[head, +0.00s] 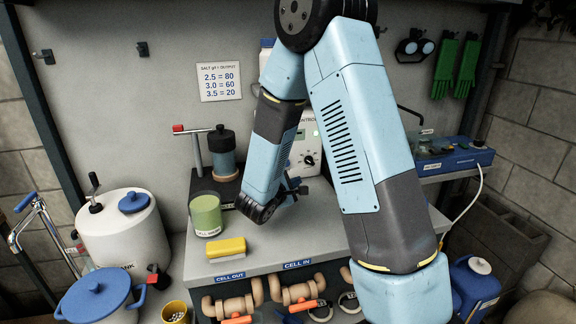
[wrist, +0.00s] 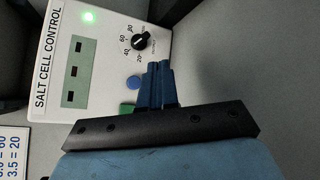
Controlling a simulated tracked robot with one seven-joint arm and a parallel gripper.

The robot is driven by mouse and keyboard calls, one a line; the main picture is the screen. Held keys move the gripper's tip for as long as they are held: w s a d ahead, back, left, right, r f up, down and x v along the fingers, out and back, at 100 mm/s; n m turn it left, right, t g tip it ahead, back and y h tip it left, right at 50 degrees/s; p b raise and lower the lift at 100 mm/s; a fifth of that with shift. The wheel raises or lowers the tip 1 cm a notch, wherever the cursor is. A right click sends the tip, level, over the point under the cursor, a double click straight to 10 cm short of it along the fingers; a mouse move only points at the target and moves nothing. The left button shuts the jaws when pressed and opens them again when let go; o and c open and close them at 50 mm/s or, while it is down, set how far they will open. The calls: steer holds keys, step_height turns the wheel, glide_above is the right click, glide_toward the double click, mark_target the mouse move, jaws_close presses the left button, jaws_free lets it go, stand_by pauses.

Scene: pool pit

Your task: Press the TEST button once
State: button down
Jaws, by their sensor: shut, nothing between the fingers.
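The white salt cell control box (wrist: 55,70) fills the upper left of the wrist view, rotated on its side. It carries a blue button (wrist: 133,82), a green button (wrist: 127,108), a black knob (wrist: 141,39) and a lit green lamp (wrist: 88,16). I cannot read a TEST label on either button. My gripper (wrist: 159,65) is shut and empty, its blue fingers just right of the blue button in the picture. I cannot tell whether the fingertips touch the panel. In the head view the box (head: 309,140) is partly hidden behind my arm.
A green cup (head: 206,215) and a yellow sponge-like block (head: 227,248) stand on the grey bench. A dark pump-like device (head: 222,150) stands left of my forearm. A blue case (head: 455,158) sits on the right shelf.

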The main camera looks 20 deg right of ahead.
steer(key=shift+w, duration=0.1)
steer(key=shift+w, duration=4.3)
steer(key=shift+w, duration=0.1)
steer(key=shift+w+r, duration=0.1)
steer(key=shift+w, duration=0.2)
steer(key=shift+w, duration=0.45)
steer(key=shift+s, duration=0.9)
steer(key=shift+s, duration=0.1)
steer(key=shift+s, duration=2.4)
